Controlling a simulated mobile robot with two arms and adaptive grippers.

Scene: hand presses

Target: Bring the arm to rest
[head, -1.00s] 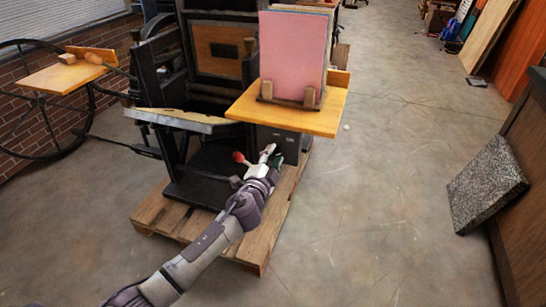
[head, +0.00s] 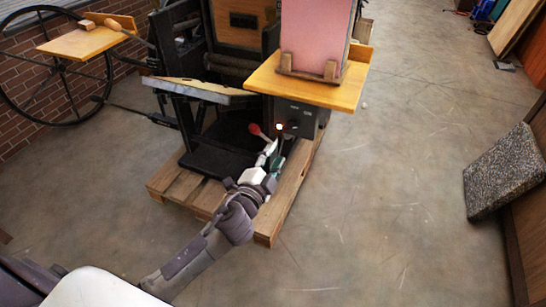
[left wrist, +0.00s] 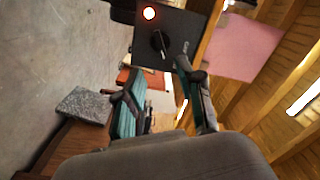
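My left gripper (head: 272,150) reaches in front of the dark control box of the hand press (head: 311,118), under the wooden shelf. In the left wrist view the left gripper (left wrist: 160,72) has its two fingers apart with nothing between them. Beyond them is the control box (left wrist: 184,25) with a glowing lamp (left wrist: 149,13) and a black rotary knob (left wrist: 160,42). The glowing lamp also shows in the head view (head: 279,126), just beyond the fingertips. A red ball handle (head: 256,130) is just left of the gripper. My right gripper is not in view.
A wooden shelf (head: 305,85) with a pink paper stack (head: 316,38) overhangs the box. The press stands on a wooden pallet (head: 285,200). A large wheel (head: 62,90) is at the left. A speckled slab (head: 503,172) leans at the right. The floor between is clear.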

